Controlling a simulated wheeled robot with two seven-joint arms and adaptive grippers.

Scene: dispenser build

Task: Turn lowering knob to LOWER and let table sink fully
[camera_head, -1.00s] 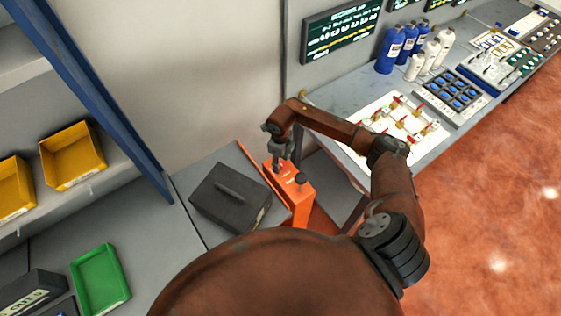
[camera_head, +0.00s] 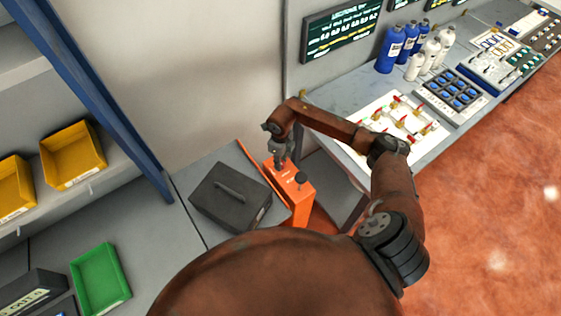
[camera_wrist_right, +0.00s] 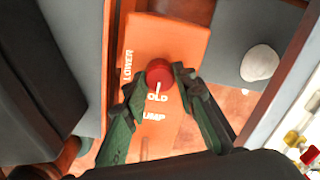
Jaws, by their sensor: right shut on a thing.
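The lowering knob (camera_wrist_right: 158,72) is a red round knob on an orange control box (camera_wrist_right: 178,40), seen in the right wrist view. The words LOWER, HOLD and PUMP are printed on the box, with HOLD partly covered. The knob's white mark points toward HOLD. My right gripper (camera_wrist_right: 155,80) is shut on the knob, one finger on each side. In the head view my right gripper (camera_head: 280,160) reaches down onto the orange box (camera_head: 297,203), and the knob is hidden there. A grey table surface (camera_head: 232,158) adjoins the box. My left gripper is not in view.
A dark case with a handle (camera_head: 230,197) lies left of the orange box. A bench (camera_head: 330,98) with valves and bottles is to the right. A green tray (camera_head: 101,279) is at lower left.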

